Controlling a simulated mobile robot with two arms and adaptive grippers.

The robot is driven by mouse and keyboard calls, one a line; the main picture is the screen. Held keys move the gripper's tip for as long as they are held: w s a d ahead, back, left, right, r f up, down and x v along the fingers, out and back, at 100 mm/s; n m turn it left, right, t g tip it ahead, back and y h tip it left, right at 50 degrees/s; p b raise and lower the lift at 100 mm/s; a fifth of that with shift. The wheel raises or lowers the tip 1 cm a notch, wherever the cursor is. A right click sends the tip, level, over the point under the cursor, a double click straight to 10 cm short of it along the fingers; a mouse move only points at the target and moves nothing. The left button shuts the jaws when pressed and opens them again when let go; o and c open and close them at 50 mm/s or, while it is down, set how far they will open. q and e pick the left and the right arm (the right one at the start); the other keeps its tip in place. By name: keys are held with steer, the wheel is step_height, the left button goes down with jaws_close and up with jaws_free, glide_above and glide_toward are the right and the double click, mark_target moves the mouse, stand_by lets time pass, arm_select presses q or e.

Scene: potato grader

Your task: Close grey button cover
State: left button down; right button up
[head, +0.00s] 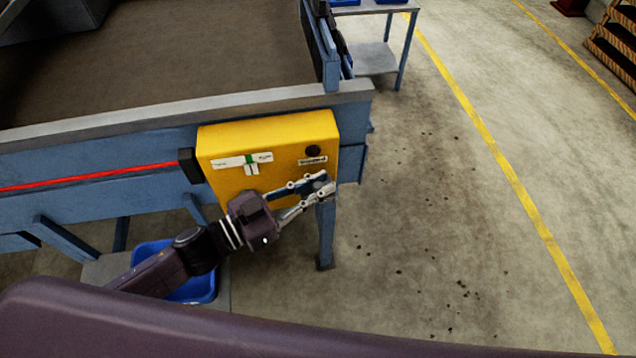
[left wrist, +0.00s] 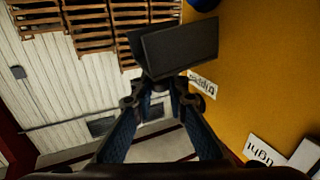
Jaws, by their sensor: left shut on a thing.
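The yellow control box (head: 285,140) is mounted on the blue machine's side, and its yellow face fills the right of the left wrist view (left wrist: 270,70). The grey button cover (left wrist: 180,47) shows as a dark flat flap standing out from the yellow face. My left gripper (head: 322,184) is at the box's lower right, its fingers shut on the cover; the fingertips also show in the left wrist view (left wrist: 172,82). In the head view the fingers largely hide the cover. The button by the cover cannot be made out clearly. My right gripper is not in view.
A dark knob (head: 313,151) and labels sit on the box face, with a green-marked switch (head: 251,163) at its left. A blue bin (head: 199,287) stands below, behind my left arm.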

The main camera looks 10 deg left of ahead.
mark_target(327, 199)
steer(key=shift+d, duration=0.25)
